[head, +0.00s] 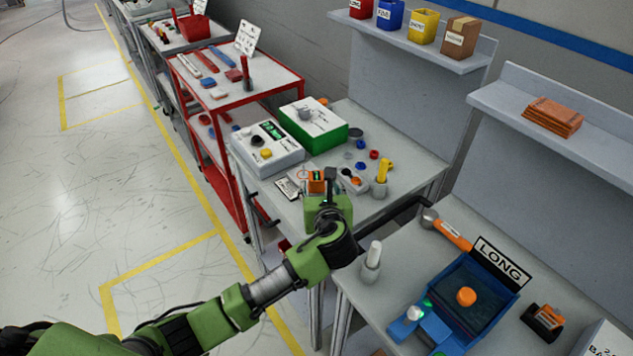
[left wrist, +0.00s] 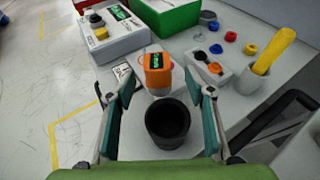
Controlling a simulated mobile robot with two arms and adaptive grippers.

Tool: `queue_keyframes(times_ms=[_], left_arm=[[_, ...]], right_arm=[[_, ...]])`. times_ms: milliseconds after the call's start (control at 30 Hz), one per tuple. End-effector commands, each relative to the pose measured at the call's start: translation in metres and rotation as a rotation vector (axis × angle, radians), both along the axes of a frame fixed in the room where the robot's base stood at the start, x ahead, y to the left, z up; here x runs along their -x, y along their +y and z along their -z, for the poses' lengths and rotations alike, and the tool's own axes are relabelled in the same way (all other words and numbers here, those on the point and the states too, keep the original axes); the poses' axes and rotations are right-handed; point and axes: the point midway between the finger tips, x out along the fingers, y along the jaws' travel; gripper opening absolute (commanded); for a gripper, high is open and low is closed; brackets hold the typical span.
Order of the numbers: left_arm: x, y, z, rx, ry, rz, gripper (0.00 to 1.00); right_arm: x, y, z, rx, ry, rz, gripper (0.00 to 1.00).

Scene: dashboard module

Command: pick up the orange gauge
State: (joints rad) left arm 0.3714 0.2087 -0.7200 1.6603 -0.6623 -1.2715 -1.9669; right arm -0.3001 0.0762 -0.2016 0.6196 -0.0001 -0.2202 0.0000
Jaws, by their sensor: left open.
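The orange gauge (head: 316,182) is a small orange block with a dark green-lit display, on the grey table beyond my left gripper. In the left wrist view the gauge (left wrist: 158,72) stands just ahead, between and beyond the open fingers. My left gripper (head: 322,190) is open, its two fingers (left wrist: 163,98) spread apart with nothing held. A dark round cup-like thing (left wrist: 168,122) shows between the fingers, nearer than the gauge. Whether the fingers are level with the gauge I cannot tell. My right gripper is not in view.
A white control box (head: 268,150) and a green box (head: 313,126) stand behind the gauge. A grey holder with a yellow handle (head: 382,172) is to the right. Several small caps lie behind it. A blue tray (head: 440,312) stands on the nearer table.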

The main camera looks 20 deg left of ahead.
Motion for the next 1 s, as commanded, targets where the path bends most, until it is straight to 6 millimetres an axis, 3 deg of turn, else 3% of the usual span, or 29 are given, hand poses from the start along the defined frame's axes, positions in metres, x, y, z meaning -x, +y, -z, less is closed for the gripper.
queue_keyframes(times_ms=[500, 800, 967, 1000], left_arm=[[-0.045, 0.023, 0.016, 0.002, 0.002, 0.0, 0.49], [-0.048, 0.024, 0.018, 0.002, 0.0, 0.0, 0.49], [-0.048, 0.024, 0.018, 0.003, 0.001, 0.0, 0.07], [-0.048, 0.024, 0.018, 0.003, 0.001, 0.0, 0.05]], right_arm=[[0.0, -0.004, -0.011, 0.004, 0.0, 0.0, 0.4], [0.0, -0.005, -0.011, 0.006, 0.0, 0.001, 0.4], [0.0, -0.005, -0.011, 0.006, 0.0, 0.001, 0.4], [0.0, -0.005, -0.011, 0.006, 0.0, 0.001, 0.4]])
